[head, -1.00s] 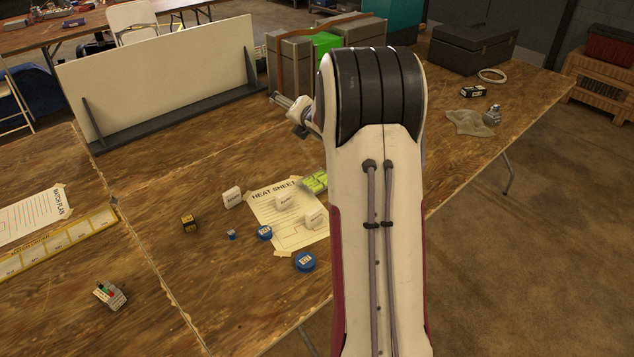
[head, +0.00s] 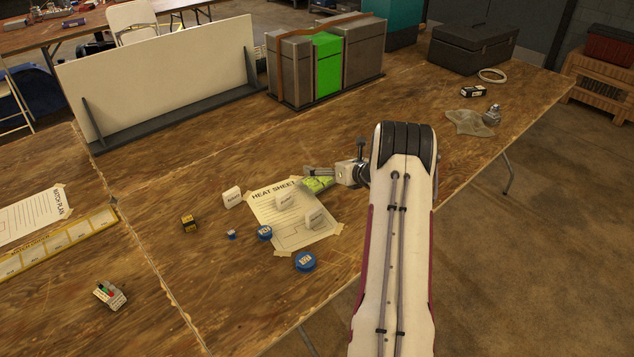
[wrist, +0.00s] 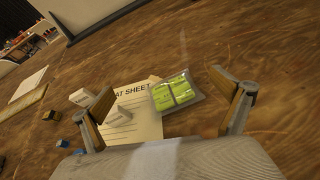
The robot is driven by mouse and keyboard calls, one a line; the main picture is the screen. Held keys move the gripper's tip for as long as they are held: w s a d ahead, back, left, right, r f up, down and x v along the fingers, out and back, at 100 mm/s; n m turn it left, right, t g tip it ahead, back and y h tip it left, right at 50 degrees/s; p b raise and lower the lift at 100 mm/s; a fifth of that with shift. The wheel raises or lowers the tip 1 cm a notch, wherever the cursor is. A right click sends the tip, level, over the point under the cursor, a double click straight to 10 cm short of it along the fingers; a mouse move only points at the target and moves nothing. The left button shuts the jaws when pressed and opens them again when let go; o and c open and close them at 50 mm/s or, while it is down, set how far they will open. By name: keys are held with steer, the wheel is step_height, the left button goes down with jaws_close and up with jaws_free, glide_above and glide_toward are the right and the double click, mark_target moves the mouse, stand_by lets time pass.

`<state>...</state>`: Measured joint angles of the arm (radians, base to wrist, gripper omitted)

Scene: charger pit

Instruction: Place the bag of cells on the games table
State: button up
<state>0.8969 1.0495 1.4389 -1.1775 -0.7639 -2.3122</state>
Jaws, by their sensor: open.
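The bag of cells (head: 317,184), a clear pack with bright green-yellow cells, lies on the wooden table (head: 380,105), by the right edge of the heat sheet. In the wrist view the bag (wrist: 177,93) lies between and beyond my spread fingers. My gripper (head: 318,171) is low over the bag in the head view and partly hides it. In the wrist view my gripper (wrist: 162,83) is open with nothing held. Another wooden table (head: 45,42) with small items stands at the far left. I cannot tell which is the games table.
White boxes (head: 232,198) and blue round tins (head: 305,262) are on and around the heat sheet (head: 265,210). A white upright panel (head: 160,75) and grey-and-green cases (head: 327,65) stand behind. Bare wood lies between the bag and the cases.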

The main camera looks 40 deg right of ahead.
mark_target(321, 181)
steer(key=s+f+n, duration=0.1)
steer(key=f, duration=0.1)
steer(key=s+f+n+y, duration=0.1)
steer(key=f, duration=0.1)
steer(key=s+f+n, duration=0.1)
steer(key=f, duration=0.2)
steer(key=shift+s+d+f+y, duration=0.1)
steer(key=shift+s+d+y, duration=0.1)
steer(key=shift+d+y, duration=0.1)
steer(key=shift+w, duration=0.15)
steer(key=shift+x, duration=1.2)
steer(key=shift+w, duration=0.15)
steer(key=shift+r+x, duration=0.1)
steer(key=shift+x, duration=1.15)
steer(key=shift+r+x, duration=0.15)
steer(key=shift+x, duration=1.05)
steer(key=shift+w, duration=0.1)
